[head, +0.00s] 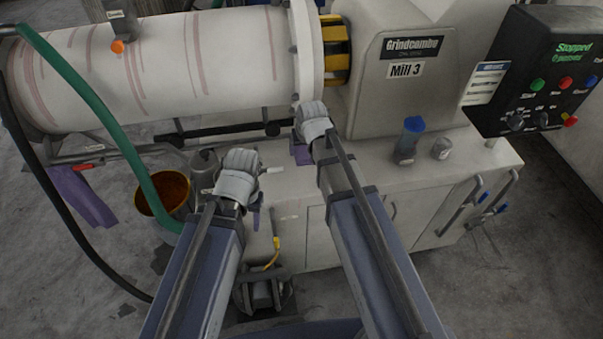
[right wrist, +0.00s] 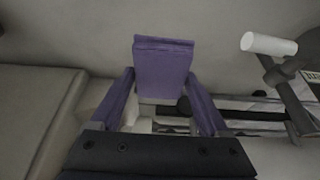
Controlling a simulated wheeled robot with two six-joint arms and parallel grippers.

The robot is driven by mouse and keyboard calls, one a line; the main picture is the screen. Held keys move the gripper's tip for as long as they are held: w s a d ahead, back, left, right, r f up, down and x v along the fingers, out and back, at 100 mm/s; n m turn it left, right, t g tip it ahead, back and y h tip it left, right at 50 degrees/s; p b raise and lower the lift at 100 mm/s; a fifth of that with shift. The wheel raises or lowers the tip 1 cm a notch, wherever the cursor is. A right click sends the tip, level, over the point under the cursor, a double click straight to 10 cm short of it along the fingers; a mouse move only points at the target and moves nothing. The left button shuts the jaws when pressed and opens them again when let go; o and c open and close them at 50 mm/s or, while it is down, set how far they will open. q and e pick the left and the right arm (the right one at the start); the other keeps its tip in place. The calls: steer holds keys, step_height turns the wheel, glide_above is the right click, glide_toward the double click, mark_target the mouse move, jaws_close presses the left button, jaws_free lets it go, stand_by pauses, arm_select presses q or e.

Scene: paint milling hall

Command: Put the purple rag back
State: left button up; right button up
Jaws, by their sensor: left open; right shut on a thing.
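A folded purple rag (right wrist: 163,75) is between the fingers of my right gripper (right wrist: 162,95) in the right wrist view. In the head view, my right gripper (head: 305,142) is over the back of the mill's bench, by the drum's end; little of the rag shows there, below the hand. My left gripper (head: 254,200) is open at the bench's left front corner, and its fingers are mostly hidden by the hand. Another purple cloth (head: 82,196) hangs at the far left, near the rail under the drum.
The pale bench (head: 350,185) carries a blue-capped jar (head: 408,140) and a small grey cup (head: 441,148) at right. A green hose (head: 115,125) crosses the left side. The white drum (head: 160,65) blocks the back.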

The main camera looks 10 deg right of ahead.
steer(key=shift+d+f+b, duration=0.2)
steer(key=shift+f+b, duration=0.15)
steer(key=b, duration=0.6)
glide_above(304, 173)
steer(key=s, duration=0.2)
steer(key=f, duration=0.5)
steer(key=shift+w+f, duration=0.2)
steer(key=shift+f, duration=0.1)
steer(key=shift+f, duration=0.1)
step_height(304, 173, down, 4)
steer(key=b, duration=0.3)
steer(key=shift+r, duration=0.25)
steer(key=shift+f+b, duration=0.2)
steer(key=shift+b, duration=0.15)
steer(key=o, duration=1.1)
steer(key=shift+c, duration=0.2)
steer(key=shift+r, duration=0.2)
